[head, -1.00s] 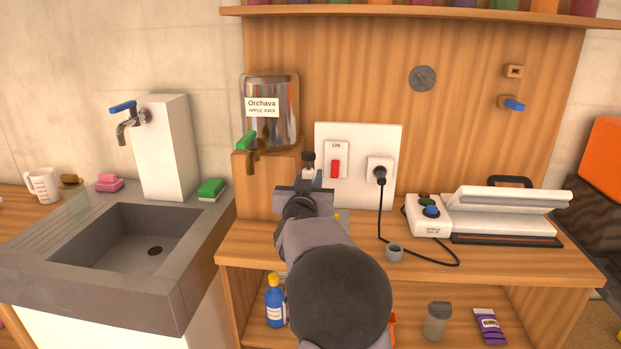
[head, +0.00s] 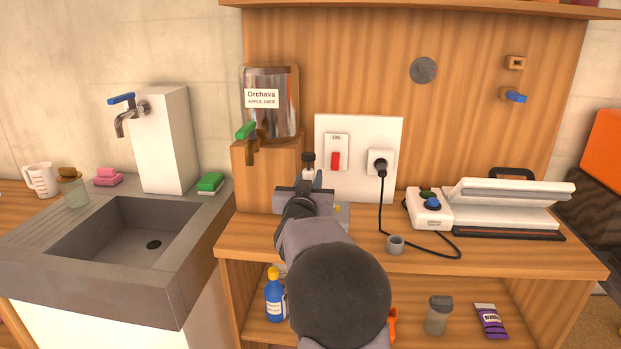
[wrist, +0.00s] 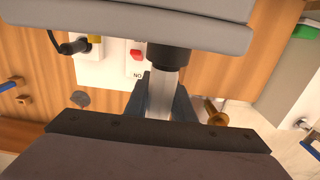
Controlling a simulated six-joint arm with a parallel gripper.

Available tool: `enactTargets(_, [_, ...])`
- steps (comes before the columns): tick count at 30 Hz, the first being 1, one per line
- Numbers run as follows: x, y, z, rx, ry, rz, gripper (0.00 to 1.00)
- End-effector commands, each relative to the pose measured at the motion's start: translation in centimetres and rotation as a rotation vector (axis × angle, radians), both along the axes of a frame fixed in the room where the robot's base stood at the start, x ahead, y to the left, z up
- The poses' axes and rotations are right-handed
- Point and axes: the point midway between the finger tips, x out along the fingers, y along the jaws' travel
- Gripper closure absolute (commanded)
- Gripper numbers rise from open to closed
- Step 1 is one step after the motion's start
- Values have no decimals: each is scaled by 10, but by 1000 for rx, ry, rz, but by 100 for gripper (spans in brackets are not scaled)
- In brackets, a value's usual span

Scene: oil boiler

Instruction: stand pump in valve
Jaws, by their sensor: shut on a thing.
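My gripper (head: 306,186) is in front of the wall panel, above the wooden counter. It is shut on a slim piece with a dark top and a pale, clear body, which I take to be the pump (head: 308,161). In the wrist view the pump (wrist: 164,90) sits between the two dark fingers, its dark end toward the top of the picture. In the head view it looks upright. A small grey open-topped cup or ring (head: 395,245) stands on the counter to the right; I cannot tell whether it is the valve. My arm hides part of the counter.
A juice dispenser (head: 270,105) with a green-handled tap stands behind left on a wooden block. A white panel (head: 356,135) holds a red switch and a plug. A sealing machine (head: 508,212) stands right; a sink (head: 130,240) is left.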

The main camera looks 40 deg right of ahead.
Motion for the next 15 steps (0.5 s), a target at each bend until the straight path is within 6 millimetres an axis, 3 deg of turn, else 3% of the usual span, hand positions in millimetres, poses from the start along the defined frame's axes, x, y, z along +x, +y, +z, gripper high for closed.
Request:
enactTargets(9, [0,0,-7,1,1,0,100])
enactTargets(10, [0,0,-7,1,1,0,73])
enactTargets(12, [0,0,-7,1,1,0,56])
enactTargets(15, [0,0,-7,1,1,0,56])
